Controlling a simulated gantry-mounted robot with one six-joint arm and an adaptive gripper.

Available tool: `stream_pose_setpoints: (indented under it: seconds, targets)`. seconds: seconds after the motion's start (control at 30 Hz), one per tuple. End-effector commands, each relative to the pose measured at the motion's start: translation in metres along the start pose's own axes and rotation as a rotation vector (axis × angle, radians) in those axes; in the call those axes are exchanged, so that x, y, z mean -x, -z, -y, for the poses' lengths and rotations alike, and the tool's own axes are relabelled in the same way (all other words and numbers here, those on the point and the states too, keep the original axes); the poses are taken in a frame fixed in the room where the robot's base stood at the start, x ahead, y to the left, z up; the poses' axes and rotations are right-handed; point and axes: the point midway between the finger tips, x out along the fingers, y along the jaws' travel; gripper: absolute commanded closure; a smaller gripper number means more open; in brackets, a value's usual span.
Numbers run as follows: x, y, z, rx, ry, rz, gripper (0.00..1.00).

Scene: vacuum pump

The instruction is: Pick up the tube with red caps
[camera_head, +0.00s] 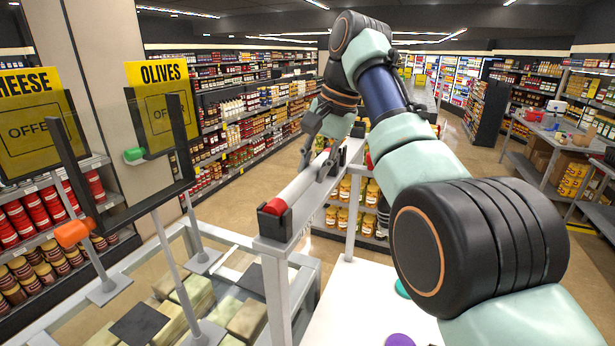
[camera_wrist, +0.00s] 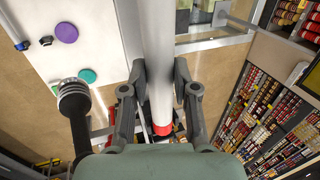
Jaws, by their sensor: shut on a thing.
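My gripper (camera_head: 321,164) reaches down onto the far half of the tube, with a finger on each side. In the wrist view my gripper (camera_wrist: 160,82) is shut on the white tube (camera_wrist: 159,108), which runs between the fingers. A red cap (camera_wrist: 162,130) shows at the tube's lower end there. Whether the tube is clear of the rail cannot be told.
A white table (camera_head: 372,300) with purple (camera_head: 399,340) and green discs is beside the rail. A black sign frame (camera_head: 187,150) and glass-topped case stand left. Jar shelves (camera_head: 350,217) lie beyond. The aisle floor (camera_head: 480,160) is clear.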

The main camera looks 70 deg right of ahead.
Motion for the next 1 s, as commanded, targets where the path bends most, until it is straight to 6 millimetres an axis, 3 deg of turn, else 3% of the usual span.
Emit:
stream_pose_setpoints:
  seconds: [0.27, 0.7, 1.0]
  targets:
    - [0.011, 0.000, 0.004, 0.000, 0.000, 0.000, 1.00]
    - [0.092, 0.000, 0.030, 0.000, 0.000, 0.000, 1.00]
    - [0.095, 0.000, 0.031, 0.000, 0.000, 0.000, 1.00]
